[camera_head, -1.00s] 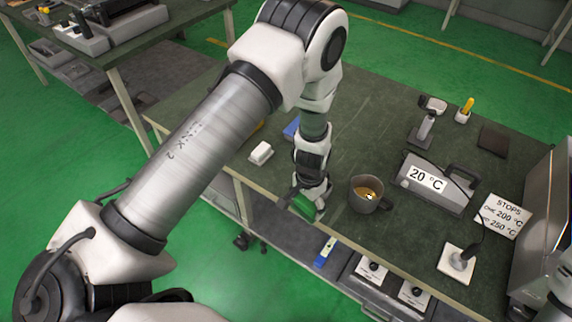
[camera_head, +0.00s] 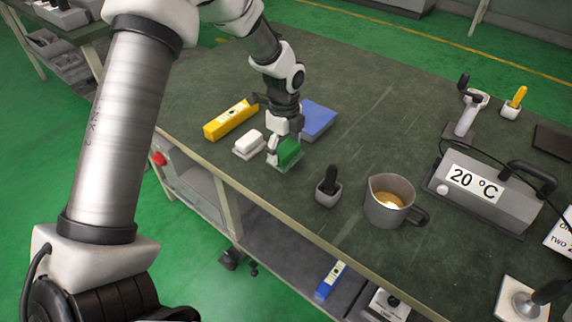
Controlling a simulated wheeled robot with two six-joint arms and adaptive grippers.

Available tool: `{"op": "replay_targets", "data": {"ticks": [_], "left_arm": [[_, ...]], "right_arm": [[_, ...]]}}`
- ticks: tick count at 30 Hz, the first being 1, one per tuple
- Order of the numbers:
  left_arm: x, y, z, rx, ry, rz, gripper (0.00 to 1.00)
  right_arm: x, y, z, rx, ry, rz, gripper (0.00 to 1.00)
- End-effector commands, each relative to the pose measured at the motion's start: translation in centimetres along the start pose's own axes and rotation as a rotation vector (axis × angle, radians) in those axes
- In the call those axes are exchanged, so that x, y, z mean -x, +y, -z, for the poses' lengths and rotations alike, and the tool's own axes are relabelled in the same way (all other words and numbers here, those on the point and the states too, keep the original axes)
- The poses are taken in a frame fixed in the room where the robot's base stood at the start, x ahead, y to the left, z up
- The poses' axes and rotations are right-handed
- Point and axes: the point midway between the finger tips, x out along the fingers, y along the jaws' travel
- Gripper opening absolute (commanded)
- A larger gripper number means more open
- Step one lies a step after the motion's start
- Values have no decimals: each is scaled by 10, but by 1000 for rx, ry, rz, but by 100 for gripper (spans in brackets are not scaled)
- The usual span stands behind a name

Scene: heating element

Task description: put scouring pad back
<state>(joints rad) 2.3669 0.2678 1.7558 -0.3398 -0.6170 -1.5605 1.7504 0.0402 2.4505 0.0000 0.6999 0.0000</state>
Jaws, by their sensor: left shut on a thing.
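The green scouring pad (camera_head: 288,151) is in my left gripper (camera_head: 282,143), which is shut on it. The gripper points down at the front left part of the table, just right of a white block (camera_head: 249,141) on a pale base. A thin pale green edge shows under the pad; I cannot tell whether it is a tray or part of the pad, nor whether the pad touches the table. The fingertips partly hide the pad. My right gripper is not in view.
A yellow box (camera_head: 230,120) lies to the left and a blue item (camera_head: 319,119) behind right. A small holder with a black handle (camera_head: 328,187), a metal jug (camera_head: 388,203) and a 20 °C unit (camera_head: 489,190) stand to the right. The table's back middle is clear.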

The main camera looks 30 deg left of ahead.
Motion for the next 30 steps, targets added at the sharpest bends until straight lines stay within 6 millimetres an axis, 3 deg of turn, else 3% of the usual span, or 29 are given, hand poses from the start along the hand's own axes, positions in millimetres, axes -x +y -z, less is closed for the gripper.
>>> {"op": "replay_targets", "data": {"ticks": [7,17,18,20,30], "left_arm": [[-40,0,0,1,0,-1,43],[-42,0,1,2,0,1,43],[-43,0,1,2,0,1,84],[-43,0,1,2,0,1,100],[-42,0,1,3,1,2,100]], "right_arm": [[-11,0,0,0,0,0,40],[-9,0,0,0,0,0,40],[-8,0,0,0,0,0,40],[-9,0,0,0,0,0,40],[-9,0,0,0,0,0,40]]}}
